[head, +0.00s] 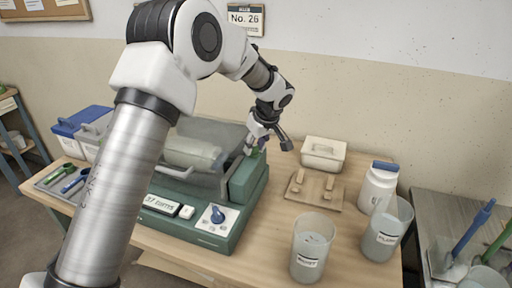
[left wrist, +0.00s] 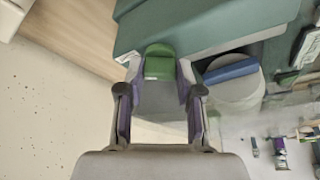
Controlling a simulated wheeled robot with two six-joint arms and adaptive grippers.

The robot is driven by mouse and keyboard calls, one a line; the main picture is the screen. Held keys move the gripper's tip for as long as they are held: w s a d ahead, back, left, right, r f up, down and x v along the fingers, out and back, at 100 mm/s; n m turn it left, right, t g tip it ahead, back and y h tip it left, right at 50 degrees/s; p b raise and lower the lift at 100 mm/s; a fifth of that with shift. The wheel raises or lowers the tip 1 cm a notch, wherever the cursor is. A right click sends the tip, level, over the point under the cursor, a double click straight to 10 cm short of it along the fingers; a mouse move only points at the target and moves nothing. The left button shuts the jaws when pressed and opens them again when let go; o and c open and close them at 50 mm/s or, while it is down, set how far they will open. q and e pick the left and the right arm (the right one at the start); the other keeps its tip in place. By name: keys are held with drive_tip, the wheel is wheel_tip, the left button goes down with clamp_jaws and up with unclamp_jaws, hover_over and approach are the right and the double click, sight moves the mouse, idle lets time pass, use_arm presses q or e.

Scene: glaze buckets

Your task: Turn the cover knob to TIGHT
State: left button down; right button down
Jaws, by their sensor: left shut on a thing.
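The green machine (head: 240,190) stands on the wooden table, with a pale jar-like cylinder (head: 190,152) under its raised clear cover. My left gripper (head: 264,143) is at the back right end of the machine, by its green end housing. In the left wrist view its two fingers (left wrist: 158,78) are closed on the sides of a small green knob-like part (left wrist: 158,64). I cannot read any mark of the knob's setting. A blue knob (head: 217,213) sits on a white plate on the machine's front. My right gripper is not in view.
A lidded white box (head: 324,153), a wooden board (head: 315,192), a white jar with a blue lid (head: 378,187) and two clear buckets (head: 312,247) (head: 387,228) stand right of the machine. A blue-lidded bin (head: 82,122) is at the left. The wall is close behind.

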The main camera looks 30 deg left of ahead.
use_arm(q)
drive_tip(key=shift+s+m+t, duration=0.1)
drive_tip(key=shift+m+t, duration=0.2)
drive_tip(key=shift+m, duration=0.7)
drive_tip(key=c, duration=0.8)
unclamp_jaws()
drive_tip(key=shift+o, duration=0.2)
drive_tip(key=v, duration=0.8)
drive_tip(key=shift+a, duration=0.15)
